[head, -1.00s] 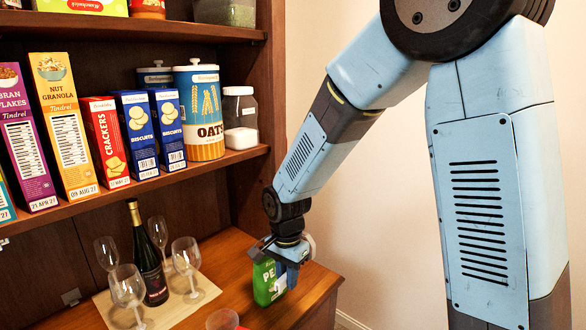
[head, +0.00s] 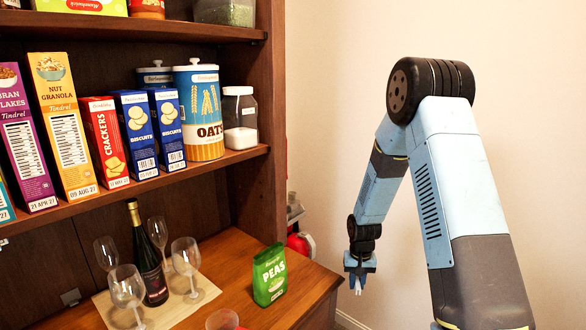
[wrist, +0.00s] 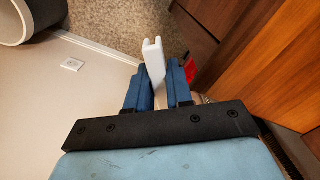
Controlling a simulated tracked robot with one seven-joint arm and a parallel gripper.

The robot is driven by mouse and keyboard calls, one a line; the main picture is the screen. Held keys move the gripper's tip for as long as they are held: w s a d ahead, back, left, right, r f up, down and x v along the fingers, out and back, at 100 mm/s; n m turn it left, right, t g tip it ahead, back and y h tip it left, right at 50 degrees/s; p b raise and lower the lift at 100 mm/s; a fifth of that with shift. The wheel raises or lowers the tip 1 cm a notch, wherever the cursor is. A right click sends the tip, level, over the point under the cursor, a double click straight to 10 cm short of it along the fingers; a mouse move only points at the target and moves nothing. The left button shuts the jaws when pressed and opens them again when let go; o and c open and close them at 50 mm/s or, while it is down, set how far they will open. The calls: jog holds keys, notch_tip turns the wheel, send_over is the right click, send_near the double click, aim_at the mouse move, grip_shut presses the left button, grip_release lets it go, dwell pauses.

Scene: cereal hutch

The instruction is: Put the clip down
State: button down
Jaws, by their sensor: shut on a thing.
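My gripper (head: 358,280) hangs beyond the right end of the wooden counter, apart from it and pointing down. In the wrist view my gripper (wrist: 158,85) is shut on a white clip (wrist: 153,60), which sticks out past the blue fingers. In the head view only a small pale tip of the clip (head: 357,290) shows below the fingers. A green peas bag (head: 270,277) stands upright on the counter, to the left of my gripper and apart from it.
The counter (head: 225,290) has bare wood around the peas bag. A wine bottle (head: 147,262) and several glasses stand on a mat to the left. Boxes and an oats tin (head: 200,125) fill the shelf above. A red object (head: 299,243) shows behind the hutch.

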jog(key=shift+n, duration=0.5)
jog(key=w+d+f, duration=0.2)
jog(key=d, duration=0.1)
jog(key=shift+w+d+f, duration=0.15)
jog(key=shift+w+f, duration=0.1)
jog(key=shift+f, duration=0.05)
